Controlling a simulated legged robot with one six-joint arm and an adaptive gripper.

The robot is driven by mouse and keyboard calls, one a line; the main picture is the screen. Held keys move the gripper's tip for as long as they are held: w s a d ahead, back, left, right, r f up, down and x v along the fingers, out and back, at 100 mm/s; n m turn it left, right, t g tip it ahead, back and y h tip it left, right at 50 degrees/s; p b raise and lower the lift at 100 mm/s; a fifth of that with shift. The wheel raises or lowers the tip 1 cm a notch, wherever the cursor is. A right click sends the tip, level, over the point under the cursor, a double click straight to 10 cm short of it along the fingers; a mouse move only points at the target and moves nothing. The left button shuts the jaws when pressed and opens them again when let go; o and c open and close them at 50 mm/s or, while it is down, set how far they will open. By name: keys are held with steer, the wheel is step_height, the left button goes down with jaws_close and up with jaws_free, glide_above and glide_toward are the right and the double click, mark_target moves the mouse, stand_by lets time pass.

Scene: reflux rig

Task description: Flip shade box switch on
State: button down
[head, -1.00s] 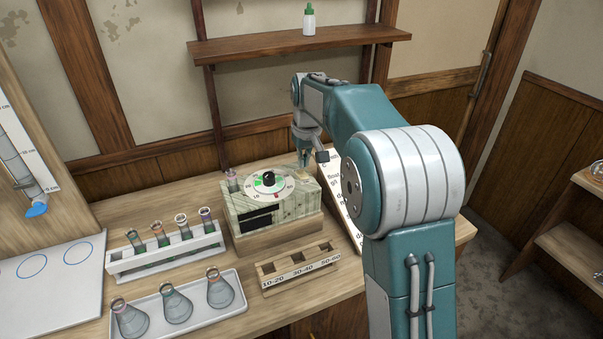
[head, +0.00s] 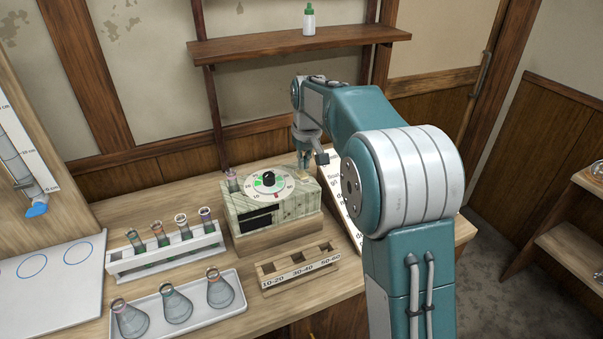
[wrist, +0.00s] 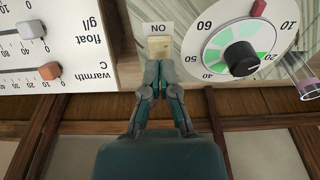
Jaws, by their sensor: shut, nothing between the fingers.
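The shade box (head: 298,209) is a marbled, greenish-grey box with a round dial on top, standing on a wooden base. In the wrist view its cream switch (wrist: 160,47) sits beside a white label (wrist: 158,29) reading ON upside down. My gripper (wrist: 161,66) is shut and empty, its fingertips at the switch's near edge and covering part of it. I cannot tell whether they touch it or which way the switch is set. In the head view my gripper (head: 304,162) points down over the box's back right corner.
The dial's black knob (wrist: 240,58) is right of the switch. A slider panel (wrist: 78,45) lies to the left. In the head view, a test-tube rack (head: 165,262), a flask tray (head: 190,313) and a wooden slotted holder (head: 298,271) stand in front. A shelf (head: 300,43) hangs behind.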

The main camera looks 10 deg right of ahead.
mark_target(304, 176)
steer(key=shift+f, duration=1.3)
stand_by(1.2)
steer(key=shift+r, duration=3.5)
steer(key=shift+s+r, duration=0.1)
steer(key=shift+r, duration=0.05)
steer(key=s+r+m+t, duration=0.1)
steer(key=s+r, duration=0.2)
steer(key=s, duration=0.5)
steer(key=s+r+t, duration=0.1)
steer(key=s+r, duration=0.2)
steer(key=s, duration=0.6)
steer(key=s+f+t, duration=0.1)
steer(key=s+f, duration=0.2)
steer(key=s, duration=0.6)
steer(key=s+f+m, duration=0.1)
steer(key=s+f, duration=0.2)
steer(key=s, duration=0.5)
steer(key=shift+s+f+t, duration=0.4)
